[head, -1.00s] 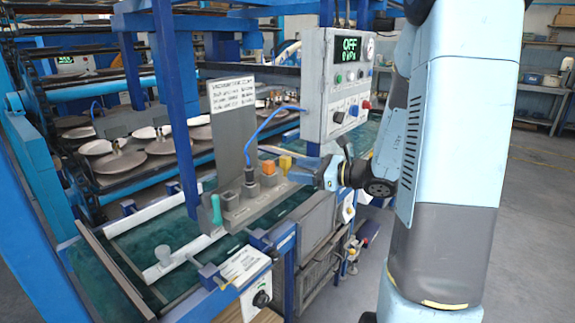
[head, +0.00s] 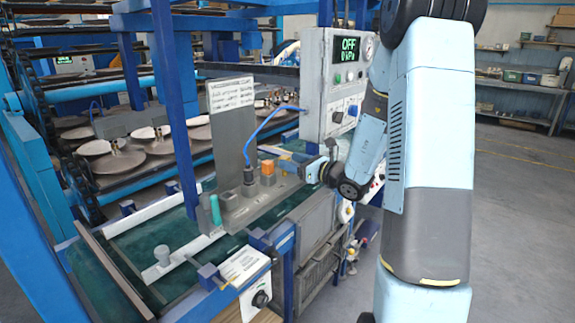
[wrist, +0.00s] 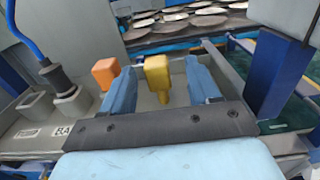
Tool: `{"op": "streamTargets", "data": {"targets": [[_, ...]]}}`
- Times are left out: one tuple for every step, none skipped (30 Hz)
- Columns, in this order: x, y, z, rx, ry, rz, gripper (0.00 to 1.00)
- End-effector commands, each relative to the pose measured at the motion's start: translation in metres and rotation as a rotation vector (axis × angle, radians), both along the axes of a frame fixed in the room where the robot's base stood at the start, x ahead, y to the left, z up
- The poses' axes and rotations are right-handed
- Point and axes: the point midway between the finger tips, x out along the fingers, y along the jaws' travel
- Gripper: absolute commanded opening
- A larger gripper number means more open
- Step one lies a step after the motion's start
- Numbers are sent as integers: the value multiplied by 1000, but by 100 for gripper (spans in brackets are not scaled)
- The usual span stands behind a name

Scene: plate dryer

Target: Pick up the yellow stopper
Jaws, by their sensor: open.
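The yellow stopper (wrist: 158,72) stands upright in the grey holder. It has a square yellow head on a narrower yellow stem. In the wrist view it is between the two blue fingers of my gripper (wrist: 160,67), with a gap on each side. My gripper is open and holds nothing. In the head view my gripper (head: 303,168) is at the right end of the holder and hides the yellow stopper.
An orange stopper (wrist: 105,72) stands just left of my left finger. A black plug with a blue cable (wrist: 55,76) is further left. A green stopper (head: 216,210) stands at the holder's near end. The control box (head: 338,85) is close above my gripper.

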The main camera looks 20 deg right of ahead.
Motion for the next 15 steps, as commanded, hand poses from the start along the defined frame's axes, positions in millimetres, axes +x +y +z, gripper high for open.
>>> {"op": "streamTargets", "data": {"targets": [[1, 1, 0, 0, 0, 0, 61], [2, 1, 0, 0, 0, 0, 61], [3, 2, 0, 0, 0, 0, 61], [4, 3, 0, 1, 1, 0, 61], [6, 5, 0, 1, 1, 0, 61], [8, 7, 0, 0, 1, 0, 61], [11, 9, -1, 0, 1, 0, 61], [14, 12, -1, 0, 1, 1, 61], [18, 15, -1, 1, 1, 1, 61], [21, 18, -1, 1, 1, 1, 61], [24, 22, -1, 1, 1, 2, 61], [28, 25, -1, 1, 1, 2, 61], [32, 27, 0, 0, 0, 0, 61], [35, 29, 0, 0, 0, 0, 61], [38, 31, -1, 1, 1, -1, 61]]}}
